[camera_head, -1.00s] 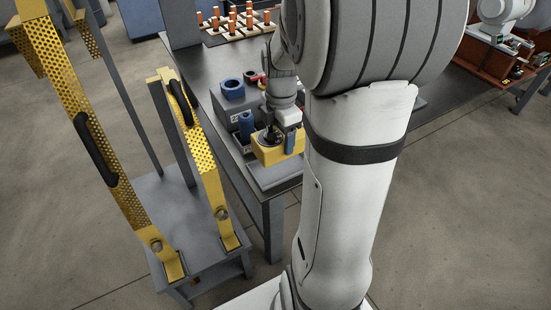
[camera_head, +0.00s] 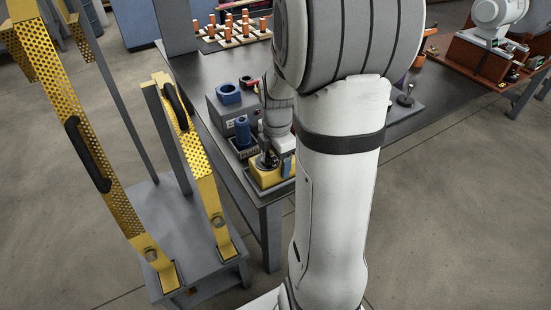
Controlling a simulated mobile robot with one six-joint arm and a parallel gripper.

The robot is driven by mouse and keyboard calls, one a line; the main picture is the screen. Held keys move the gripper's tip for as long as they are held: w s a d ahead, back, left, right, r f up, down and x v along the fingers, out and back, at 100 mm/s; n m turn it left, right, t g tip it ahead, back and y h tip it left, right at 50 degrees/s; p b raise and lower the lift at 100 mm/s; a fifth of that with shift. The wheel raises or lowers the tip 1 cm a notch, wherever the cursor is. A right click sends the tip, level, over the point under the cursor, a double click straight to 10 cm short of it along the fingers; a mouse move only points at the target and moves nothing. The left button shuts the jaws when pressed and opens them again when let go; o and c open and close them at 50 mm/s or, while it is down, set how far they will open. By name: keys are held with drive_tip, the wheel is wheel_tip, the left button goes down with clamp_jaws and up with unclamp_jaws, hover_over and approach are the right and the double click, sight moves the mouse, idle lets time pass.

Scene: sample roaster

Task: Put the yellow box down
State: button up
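The yellow box (camera_head: 262,175) is low at the grey tray (camera_head: 256,190) on the near left corner of the dark table. It looks level, with a dark round part on top. My arm hides its right side, and I cannot tell whether its underside touches the tray. My gripper (camera_head: 270,160) points down onto the box's top and looks shut on it, though its fingertips are mostly hidden.
A blue cylinder (camera_head: 242,130) stands just behind the box, with a grey unit with a blue ring (camera_head: 229,93) further back. A yellow perforated frame (camera_head: 205,180) on a grey stand is close on the left. Several orange-topped pieces (camera_head: 232,25) stand at the back.

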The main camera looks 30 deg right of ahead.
sight(276, 158)
drive_tip(key=o, duration=0.4)
wheel_tip(276, 158, up, 12)
drive_tip(key=p, duration=0.4)
drive_tip(key=s+a+m+t, duration=0.1)
drive_tip(key=s+a+m, duration=1.1)
drive_tip(key=m, duration=0.6)
drive_tip(key=shift+a+f, duration=0.25)
